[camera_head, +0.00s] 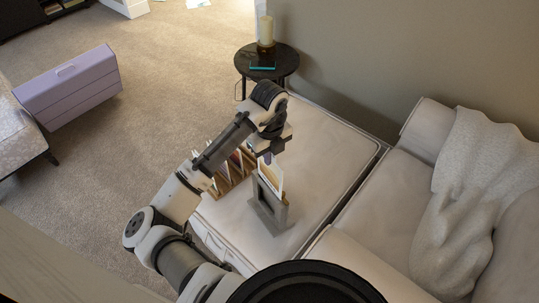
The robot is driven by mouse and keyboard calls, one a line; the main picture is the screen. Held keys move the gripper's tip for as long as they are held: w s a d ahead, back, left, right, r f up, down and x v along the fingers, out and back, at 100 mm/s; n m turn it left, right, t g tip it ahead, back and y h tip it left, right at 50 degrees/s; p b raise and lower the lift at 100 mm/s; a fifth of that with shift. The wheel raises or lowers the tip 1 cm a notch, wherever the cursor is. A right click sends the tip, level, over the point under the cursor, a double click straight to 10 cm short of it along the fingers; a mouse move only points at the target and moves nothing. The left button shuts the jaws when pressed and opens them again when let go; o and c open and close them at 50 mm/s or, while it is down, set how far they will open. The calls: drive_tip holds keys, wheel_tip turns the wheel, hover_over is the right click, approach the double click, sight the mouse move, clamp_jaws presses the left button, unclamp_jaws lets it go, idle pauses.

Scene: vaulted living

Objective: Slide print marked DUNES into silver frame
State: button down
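A grey, silver-toned frame (263,208) stands upright on the cushioned ottoman, with a flat foot under it. A pale print (273,174) stands upright at the frame's top, its upper part sticking out above the frame. How deep its lower part sits is hidden. My gripper (268,157) points down right over the frame and appears shut on the print's top edge, though the fingers are small and partly hidden. No marking on the print can be read. A wooden rack (232,175) with several upright cards stands left of the frame, partly behind my arm.
A round black side table (284,66) with a candle (266,31) and a teal book (262,61) stands behind the ottoman (318,150). A sofa with a throw (470,190) is at right. The ottoman right of the frame is clear.

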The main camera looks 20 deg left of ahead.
drive_tip(key=shift+f, duration=0.15)
drive_tip(key=shift+f+b, duration=0.8)
drive_tip(key=shift+b, duration=0.05)
drive_tip(key=shift+f, duration=0.15)
idle(0.4)
drive_tip(key=shift+f+b, duration=2.3)
drive_tip(key=shift+f, duration=0.55)
